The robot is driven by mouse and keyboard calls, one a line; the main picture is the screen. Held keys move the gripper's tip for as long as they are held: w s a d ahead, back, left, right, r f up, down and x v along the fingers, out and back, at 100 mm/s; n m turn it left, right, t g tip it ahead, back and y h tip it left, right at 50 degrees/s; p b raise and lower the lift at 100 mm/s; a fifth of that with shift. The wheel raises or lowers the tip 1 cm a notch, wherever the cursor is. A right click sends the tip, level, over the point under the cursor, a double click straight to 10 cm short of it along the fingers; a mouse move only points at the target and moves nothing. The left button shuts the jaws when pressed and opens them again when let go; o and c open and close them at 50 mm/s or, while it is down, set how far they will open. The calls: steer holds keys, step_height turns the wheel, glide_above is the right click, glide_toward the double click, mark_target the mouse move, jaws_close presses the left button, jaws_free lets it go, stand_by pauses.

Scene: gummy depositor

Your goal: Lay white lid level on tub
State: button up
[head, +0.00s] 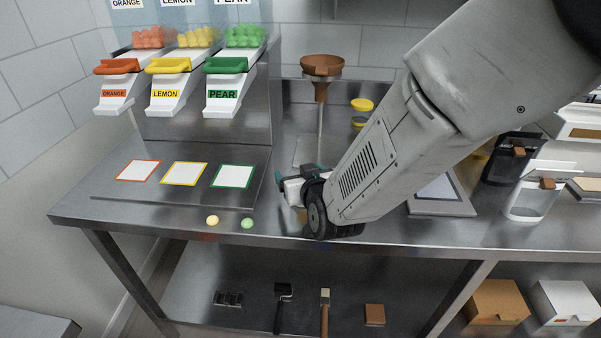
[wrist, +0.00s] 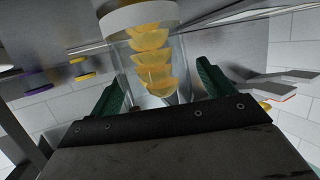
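A clear tub (wrist: 121,64) holding a stack of yellow gummies (wrist: 153,60) stands in front of my gripper (wrist: 160,70) in the wrist view. A white round piece (wrist: 138,16) caps the tub's end at the top of that view; I cannot tell whether it is the lid or the base, or whether it sits level. The green fingers are spread on either side of the tub, with a gap visible by the right finger. In the head view my gripper (head: 300,184) is low over the counter's front; a white part shows there, and the arm hides most of the tub.
Orange, lemon and pear dispensers stand at the back left of the steel counter (head: 160,225). A yellow gummy (head: 212,220) and a green gummy (head: 247,223) lie near the front edge. A brown funnel (head: 321,65) stands behind the gripper. Clear containers are at the right.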

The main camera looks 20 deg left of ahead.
steer(key=shift+r, duration=0.25)
steer(key=v, duration=1.2)
